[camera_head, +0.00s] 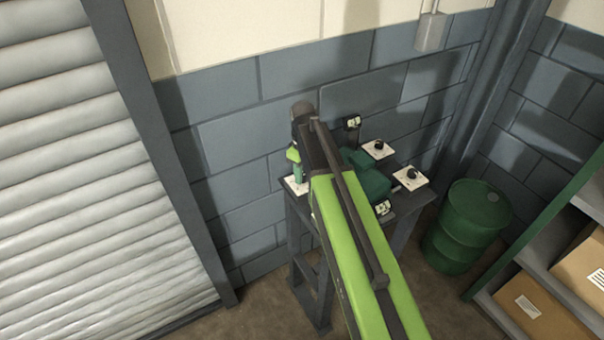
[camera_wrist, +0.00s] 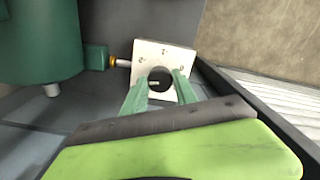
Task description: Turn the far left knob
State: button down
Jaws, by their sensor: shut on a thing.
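The far left knob (camera_wrist: 160,74) is dark and round, with a pale mark, on a white square plate (camera_wrist: 178,54) with small dark marks. My gripper (camera_wrist: 160,88) has its two green fingers on either side of the knob, shut on it. In the head view the plate (camera_head: 294,187) shows at the left end of the bench, under my gripper (camera_head: 298,178). The knob itself is hidden there by the fingers.
Two other black knobs, one at the back (camera_head: 378,145) and one at right (camera_head: 411,173), sit on white plates. A green casing (camera_head: 372,182) stands mid-bench, partly behind my arm. A green drum (camera_head: 466,228) and shelves with boxes (camera_head: 528,305) are at right.

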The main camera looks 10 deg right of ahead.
jog(key=shift+a+n, duration=0.1)
jog(key=shift+n, duration=1.5)
jog(key=c, duration=1)
grip_release()
jog(key=shift+o, duration=0.2)
jog(key=shift+r, duration=0.15)
notch_tip(320, 180, up, 17)
jog(key=p, duration=1.7)
